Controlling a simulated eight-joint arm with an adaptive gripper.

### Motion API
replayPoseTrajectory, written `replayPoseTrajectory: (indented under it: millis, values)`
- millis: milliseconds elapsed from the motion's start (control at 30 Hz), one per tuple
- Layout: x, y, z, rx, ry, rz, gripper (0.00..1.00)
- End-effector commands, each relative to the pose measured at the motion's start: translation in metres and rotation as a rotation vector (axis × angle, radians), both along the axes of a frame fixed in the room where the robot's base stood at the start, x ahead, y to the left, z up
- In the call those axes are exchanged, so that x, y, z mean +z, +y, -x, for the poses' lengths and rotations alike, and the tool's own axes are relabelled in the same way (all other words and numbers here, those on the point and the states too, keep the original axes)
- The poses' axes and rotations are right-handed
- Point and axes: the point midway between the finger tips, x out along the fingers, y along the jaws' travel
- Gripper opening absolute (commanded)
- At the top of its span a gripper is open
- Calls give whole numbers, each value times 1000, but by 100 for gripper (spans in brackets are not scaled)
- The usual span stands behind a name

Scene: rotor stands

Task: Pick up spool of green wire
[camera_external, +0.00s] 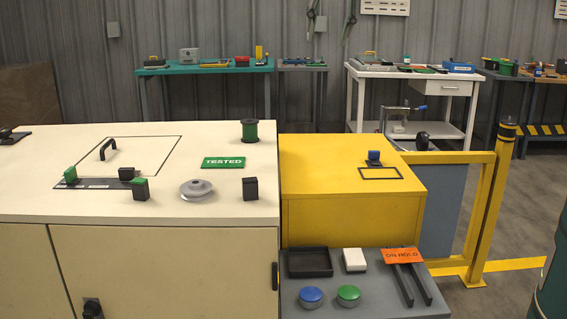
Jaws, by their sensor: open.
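The spool of green wire (249,131) stands upright at the back right of the cream cabinet top (60,205). It has dark flanges and green wire wound between them. Nothing touches it from the sides that I can see. My gripper does not show in this view.
A green TESTED sign (223,162) lies in front of the spool. A grey pulley-like disc (197,190), a black block (250,189) and green-and-black blocks (140,188) are nearer the front. A handle (108,149) rises at left. A yellow box (350,205) adjoins on the right.

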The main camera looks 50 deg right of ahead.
Motion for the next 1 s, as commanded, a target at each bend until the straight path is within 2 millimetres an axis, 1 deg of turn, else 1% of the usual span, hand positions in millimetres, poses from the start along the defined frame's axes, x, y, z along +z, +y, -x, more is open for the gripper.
replayPoseTrajectory:
  millis: [33,100,267,567,767,1000]
  values:
    - [-4,3,-11,-18,6,-2,44]
    - [-9,6,-22,-48,16,-7,44]
    - [-23,12,-49,-116,39,-14,44]
    - [-56,27,-97,-245,80,-25,44]
    - [-82,38,-126,-332,105,-27,44]
    - [-117,50,-160,-438,132,-25,44]
